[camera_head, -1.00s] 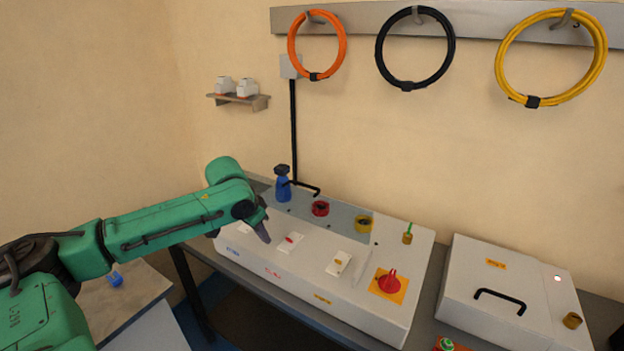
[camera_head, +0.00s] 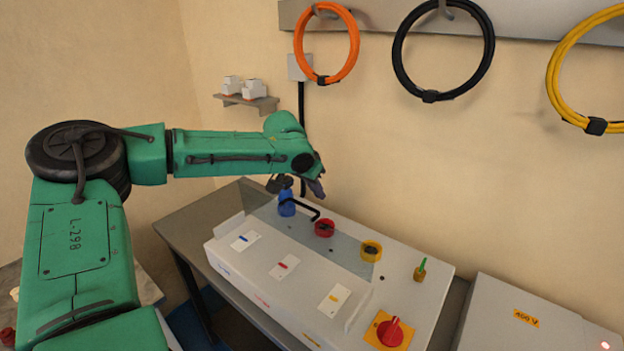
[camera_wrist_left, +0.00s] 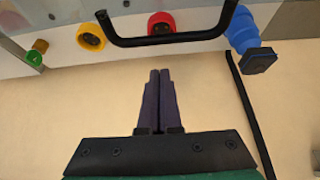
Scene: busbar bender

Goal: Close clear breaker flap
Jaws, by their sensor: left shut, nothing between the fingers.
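The clear breaker flap (camera_head: 342,256) shows as a grey see-through sheet across the back part of the white breaker box; I cannot tell its exact tilt. Its black bar handle (camera_head: 313,208) is near the blue plug, and the handle also spans the top of the left wrist view (camera_wrist_left: 165,40). Breaker switches with blue, red (camera_head: 284,267) and yellow levers sit on the box's front half, uncovered. My left gripper (camera_head: 319,190) is shut and empty, above the back of the box near the handle, apart from it (camera_wrist_left: 159,72). My right gripper is not in view.
Blue (camera_head: 287,206), red (camera_head: 324,228) and yellow (camera_head: 371,250) round parts stand along the box's back. A red rotary switch (camera_head: 390,331) is at the right. A second grey box (camera_head: 510,315) stands further right. The wall is behind, with cable coils above.

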